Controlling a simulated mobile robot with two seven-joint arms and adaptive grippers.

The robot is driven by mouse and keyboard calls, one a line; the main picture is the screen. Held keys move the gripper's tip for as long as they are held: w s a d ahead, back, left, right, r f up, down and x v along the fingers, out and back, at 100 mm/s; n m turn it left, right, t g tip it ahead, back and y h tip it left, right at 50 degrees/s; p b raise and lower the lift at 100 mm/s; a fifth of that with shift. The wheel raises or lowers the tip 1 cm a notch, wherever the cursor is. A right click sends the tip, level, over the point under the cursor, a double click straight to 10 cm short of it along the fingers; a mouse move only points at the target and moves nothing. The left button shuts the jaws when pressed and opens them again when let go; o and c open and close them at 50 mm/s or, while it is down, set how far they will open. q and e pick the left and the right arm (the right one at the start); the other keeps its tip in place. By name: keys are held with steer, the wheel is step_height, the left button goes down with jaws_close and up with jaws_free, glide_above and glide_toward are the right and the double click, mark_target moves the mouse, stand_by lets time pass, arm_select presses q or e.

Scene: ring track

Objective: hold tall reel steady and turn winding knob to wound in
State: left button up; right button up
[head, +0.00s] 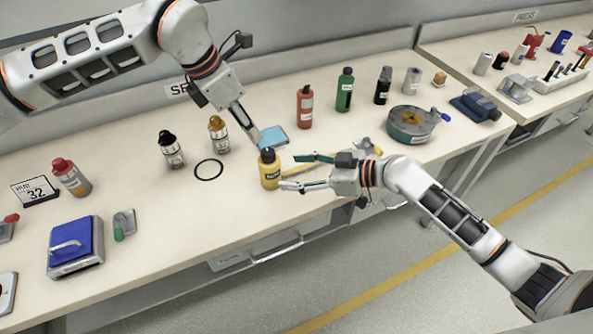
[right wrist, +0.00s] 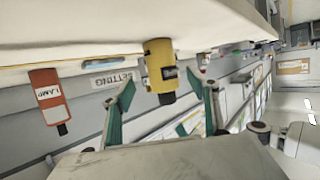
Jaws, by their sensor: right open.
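A low, round grey-green reel (head: 408,128) with an orange-brown centre stands at the right of the bench. A blue knob (head: 441,115) sticks out at its right side. My right gripper (head: 288,171) is open, with green finger pads, at the front of the bench, well left of the reel. A yellow bottle (head: 269,170) stands at its fingertips; in the right wrist view the bottle (right wrist: 158,62) shows between and beyond the two fingers. My left gripper (head: 254,140) is above the bench behind the yellow bottle, away from the reel; its finger gap is unclear.
A light blue pad (head: 273,138) lies by my left gripper. Red (head: 305,108), green (head: 345,90) and dark (head: 383,87) bottles stand behind, left of the reel. A blue device (head: 475,106) is right of it. A black ring (head: 209,170) lies on the left half.

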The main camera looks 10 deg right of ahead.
mark_target(270, 171)
steer(key=shift+a, duration=0.4)
steer(key=shift+x, duration=3.6)
steer(key=shift+f, duration=0.1)
